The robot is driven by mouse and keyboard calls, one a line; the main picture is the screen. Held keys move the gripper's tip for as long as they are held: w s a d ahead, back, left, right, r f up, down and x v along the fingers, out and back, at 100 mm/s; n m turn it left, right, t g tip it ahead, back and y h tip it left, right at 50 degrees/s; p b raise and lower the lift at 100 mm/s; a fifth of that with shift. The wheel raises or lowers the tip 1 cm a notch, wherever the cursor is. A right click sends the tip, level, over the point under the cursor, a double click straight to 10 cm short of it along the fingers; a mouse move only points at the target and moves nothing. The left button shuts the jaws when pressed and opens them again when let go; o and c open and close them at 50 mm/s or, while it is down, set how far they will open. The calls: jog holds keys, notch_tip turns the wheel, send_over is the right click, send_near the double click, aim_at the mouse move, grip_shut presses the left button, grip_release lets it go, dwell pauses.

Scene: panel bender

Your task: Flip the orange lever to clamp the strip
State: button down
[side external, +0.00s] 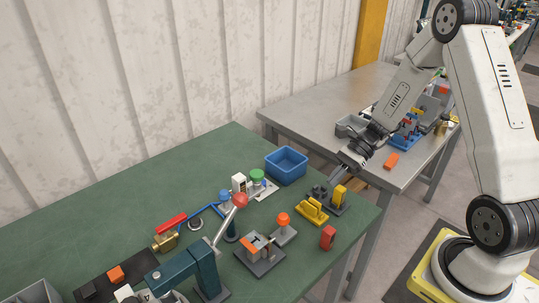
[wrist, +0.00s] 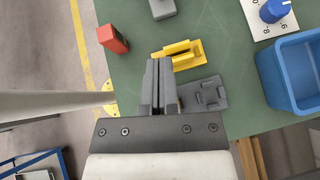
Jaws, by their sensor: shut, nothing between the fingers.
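I cannot make out for sure which part is the orange lever. A grey fixture (side external: 261,258) with an orange piece (side external: 257,242) on top stands near the bench's front edge. An orange knob (side external: 283,219) stands on a small grey base beside it. No strip can be told apart. My gripper (side external: 336,181) is shut and empty above the right end of the green bench, over a grey base (wrist: 208,94). A yellow fixture (side external: 312,209) is just beyond the fingertips (wrist: 160,62) in the wrist view.
A red block (side external: 328,237) stands near the bench edge. A blue bin (side external: 286,165) stands at the back right. A teal machine (side external: 205,268) with a red-balled handle (side external: 240,200) fills the front middle. A metal table (side external: 300,110) adjoins behind.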

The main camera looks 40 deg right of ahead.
aim_at(286, 216)
jog(key=x, duration=1)
jog(key=shift+s, duration=0.1)
jog(key=shift+w+a+r, duration=0.15)
jog(key=shift+a, duration=0.3)
jog(key=shift+w+a+r, duration=0.1)
jog(key=shift+a+r, duration=0.05)
jog(key=shift+a, duration=0.3)
jog(key=shift+w+a+r, duration=0.15)
jog(key=shift+a, duration=0.75)
jog(key=shift+a+r+h, duration=0.15)
jog(key=shift+a+h, duration=0.15)
jog(key=shift+h, duration=0.2)
jog(key=shift+a+r+h, duration=0.3)
jog(key=shift+a+h, duration=0.25)
jog(key=shift+h, duration=0.25)
jog(key=shift+a+r+h, duration=0.1)
jog(key=shift+a+h, duration=0.5)
jog(key=shift+h, duration=0.3)
jog(key=shift+a, duration=0.4)
jog(key=shift+r, duration=0.2)
